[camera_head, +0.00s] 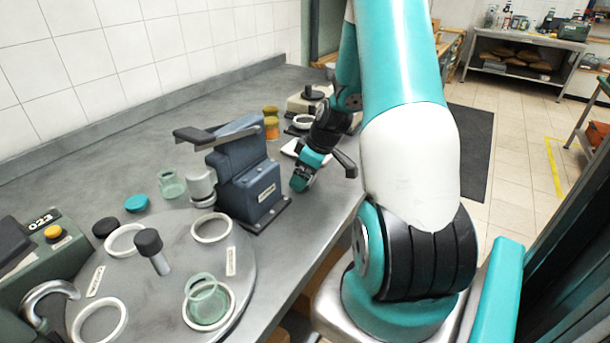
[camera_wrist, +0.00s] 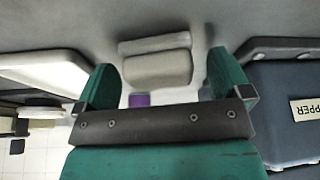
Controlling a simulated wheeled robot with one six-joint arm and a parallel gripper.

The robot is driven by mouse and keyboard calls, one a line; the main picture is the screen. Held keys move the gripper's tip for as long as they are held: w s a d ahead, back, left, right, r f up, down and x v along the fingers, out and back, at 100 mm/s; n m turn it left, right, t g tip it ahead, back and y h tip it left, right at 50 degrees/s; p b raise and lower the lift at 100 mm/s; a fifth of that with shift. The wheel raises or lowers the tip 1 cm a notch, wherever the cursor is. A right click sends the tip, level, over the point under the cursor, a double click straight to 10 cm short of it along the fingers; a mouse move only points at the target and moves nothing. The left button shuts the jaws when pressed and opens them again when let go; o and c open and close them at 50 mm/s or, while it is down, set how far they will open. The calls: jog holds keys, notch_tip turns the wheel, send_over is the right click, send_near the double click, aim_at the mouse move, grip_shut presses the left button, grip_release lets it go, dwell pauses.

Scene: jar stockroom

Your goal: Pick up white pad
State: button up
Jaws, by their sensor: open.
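A pale grey-white block with a thinner strip along its far edge, seemingly the white pad (camera_wrist: 158,70), lies on the grey counter in the wrist view. It sits between the spread teal fingers of my gripper (camera_wrist: 160,62), with room at each side. I cannot tell the height gap between fingers and pad. In the head view my gripper (camera_head: 300,184) is low over the counter, just right of the blue capper machine (camera_head: 251,180). The pad cannot be made out there. A small purple patch (camera_wrist: 138,100) shows just below the pad in the wrist view.
The capper's blue body (camera_wrist: 290,105) stands close on the right in the wrist view. A white flat-topped object (camera_wrist: 45,75) is close on the left. A round grey turntable (camera_head: 175,265) with rings and a glass jar (camera_head: 207,298) fills the near counter.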

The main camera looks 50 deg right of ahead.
jog(key=c, duration=1)
notch_tip(320, 180, up, 20)
jog(key=shift+o, duration=0.6)
jog(key=shift+c, duration=0.3)
